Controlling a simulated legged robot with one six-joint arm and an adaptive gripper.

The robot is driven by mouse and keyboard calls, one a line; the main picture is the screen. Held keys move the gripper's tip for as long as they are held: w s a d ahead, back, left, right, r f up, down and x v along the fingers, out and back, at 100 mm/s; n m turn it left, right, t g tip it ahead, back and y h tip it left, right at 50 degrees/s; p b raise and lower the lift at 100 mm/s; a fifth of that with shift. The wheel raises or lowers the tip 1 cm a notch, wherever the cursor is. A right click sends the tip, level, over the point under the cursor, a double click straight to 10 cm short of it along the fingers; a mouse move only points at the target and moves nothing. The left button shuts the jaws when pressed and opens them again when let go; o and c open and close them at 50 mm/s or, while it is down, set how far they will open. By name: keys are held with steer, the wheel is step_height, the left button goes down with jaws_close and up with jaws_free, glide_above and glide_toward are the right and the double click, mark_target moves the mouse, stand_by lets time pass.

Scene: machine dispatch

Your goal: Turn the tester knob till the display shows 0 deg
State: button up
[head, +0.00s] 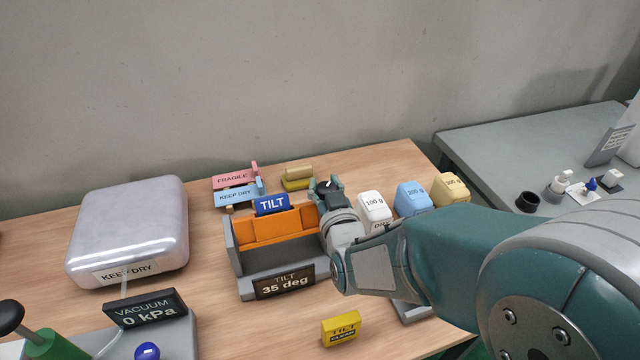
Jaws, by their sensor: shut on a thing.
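The tilt tester (243,290) stands on the wooden table in the middle of the view, a grey frame with an orange tilted plate (275,229) and a blue TILT label (271,205). Its front display (285,284) reads 35 deg. The black knob (325,186) is at the tester's right side, with a light mark on its top. My gripper (327,188) is at the knob and shut on it. My arm comes in from the right and hides the tester's right end and part of the gripper.
A silver KEEP DRY case (128,228) and a vacuum display (146,307) stand at left. FRAGILE (234,176) and KEEP DRY (236,193) blocks are behind the tester. A yellow TILT block (341,329) lies in front.

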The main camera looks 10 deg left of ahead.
steer(key=m+h, duration=0.1)
steer(key=h, duration=0.1)
steer(key=m+t+h, duration=0.1)
steer(key=m+h, duration=0.1)
steer(key=h, duration=0.1)
steer(key=m+t+h, duration=0.1)
steer(key=m+h, duration=0.1)
steer(key=h, duration=0.1)
steer(key=shift+d, duration=0.35)
steer(key=shift+o, duration=0.2)
steer(key=shift+d+m+g+h, duration=0.15)
steer(key=shift+m+h, duration=0.85)
steer(key=shift+h, duration=0.4)
steer(key=shift+d+m+g+h, duration=0.15)
steer(key=shift+m+h, duration=0.85)
steer(key=shift+h, duration=0.4)
steer(key=shift+r+h, duration=0.1)
steer(key=shift+h, duration=0.2)
steer(key=o, duration=0.9)
steer(key=shift+r+y, duration=0.1)
steer(key=shift+y, duration=0.3)
